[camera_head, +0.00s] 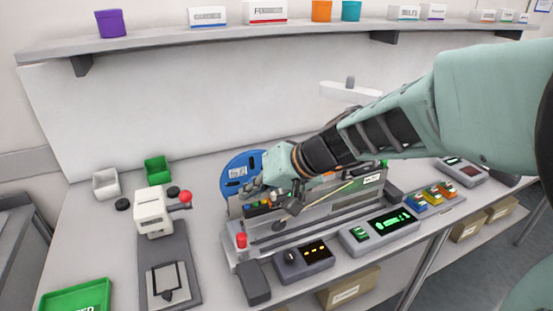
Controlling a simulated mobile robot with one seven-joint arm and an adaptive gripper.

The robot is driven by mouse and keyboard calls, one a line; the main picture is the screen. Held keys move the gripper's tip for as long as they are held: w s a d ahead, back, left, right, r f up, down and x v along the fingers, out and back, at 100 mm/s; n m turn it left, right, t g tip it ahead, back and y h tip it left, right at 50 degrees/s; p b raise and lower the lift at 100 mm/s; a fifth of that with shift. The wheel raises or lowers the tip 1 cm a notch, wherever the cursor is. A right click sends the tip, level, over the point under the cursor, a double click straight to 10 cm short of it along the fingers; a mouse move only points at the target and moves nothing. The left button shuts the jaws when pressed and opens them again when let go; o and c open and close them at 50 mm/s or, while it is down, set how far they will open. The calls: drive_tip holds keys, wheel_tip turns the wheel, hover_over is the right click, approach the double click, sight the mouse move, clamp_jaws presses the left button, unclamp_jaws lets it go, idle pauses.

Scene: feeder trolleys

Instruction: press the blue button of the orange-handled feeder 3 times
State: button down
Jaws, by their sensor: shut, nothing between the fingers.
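My arm reaches in from the right, and my gripper (256,190) is at the left part of the grey bench machine (300,222), close above its row of small coloured parts (264,204). The gripper is small in view; it is shut and holds nothing. Yellow, orange and green bits show in the row under it. I cannot make out which is the orange-handled feeder or its blue button; my gripper and wrist cover part of the row. I cannot tell whether the fingertips touch anything. A blue reel (236,172) stands behind the gripper.
A red button (241,240) is at the machine's front left. A dial box (303,258) and a green-display box (380,229) stand in front. Blue, yellow and orange blocks (431,195) lie right. A white press (152,212) and green tray (76,300) are left.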

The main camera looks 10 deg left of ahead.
sight(250, 209)
drive_tip(key=shift+r+p, duration=1.5)
drive_tip(key=shift+r, duration=1.05)
drive_tip(key=shift+f, duration=0.15)
